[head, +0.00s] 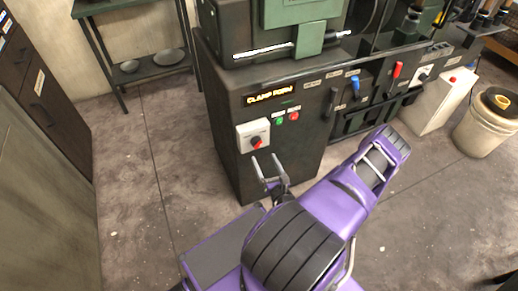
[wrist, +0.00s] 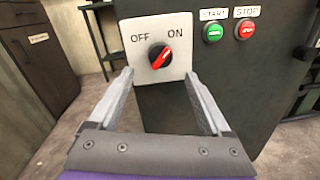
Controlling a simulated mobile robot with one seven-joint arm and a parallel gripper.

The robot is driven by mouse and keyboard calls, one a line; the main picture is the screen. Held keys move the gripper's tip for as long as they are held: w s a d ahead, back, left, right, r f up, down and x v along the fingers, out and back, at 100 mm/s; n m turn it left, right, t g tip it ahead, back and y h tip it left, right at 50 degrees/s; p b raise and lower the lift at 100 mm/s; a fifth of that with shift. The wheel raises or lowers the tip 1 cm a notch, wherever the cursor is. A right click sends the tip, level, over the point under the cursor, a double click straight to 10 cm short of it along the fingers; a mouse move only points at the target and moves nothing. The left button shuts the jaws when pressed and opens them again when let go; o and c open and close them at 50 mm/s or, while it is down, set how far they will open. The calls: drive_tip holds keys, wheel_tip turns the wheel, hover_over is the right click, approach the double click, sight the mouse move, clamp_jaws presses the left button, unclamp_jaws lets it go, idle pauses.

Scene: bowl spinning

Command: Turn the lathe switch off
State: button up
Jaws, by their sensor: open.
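The lathe switch is a black and red rotary knob (wrist: 160,57) on a white plate (wrist: 178,22) marked OFF at left and ON at right. Its red bar slants, with the upper end toward ON. The knob (head: 257,143) also shows in the head view, on the dark lathe cabinet (head: 290,160). My gripper (wrist: 158,76) is open and empty. It faces the plate, with one finger on each side of the knob, low in the wrist picture. The fingertips (head: 266,158) sit just below the knob in the head view; their distance from the plate is hard to tell.
A green START button (wrist: 213,31) and a red STOP button (wrist: 246,28) are right of the plate. A white bucket (head: 484,128) is at far right. Floor at left (head: 140,190) is clear.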

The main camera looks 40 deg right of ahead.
sight(258, 147)
drive_tip(key=x, duration=0.6)
drive_tip(key=shift+w+b, duration=0.35)
drive_tip(key=shift+w, duration=0.05)
clamp_jaws()
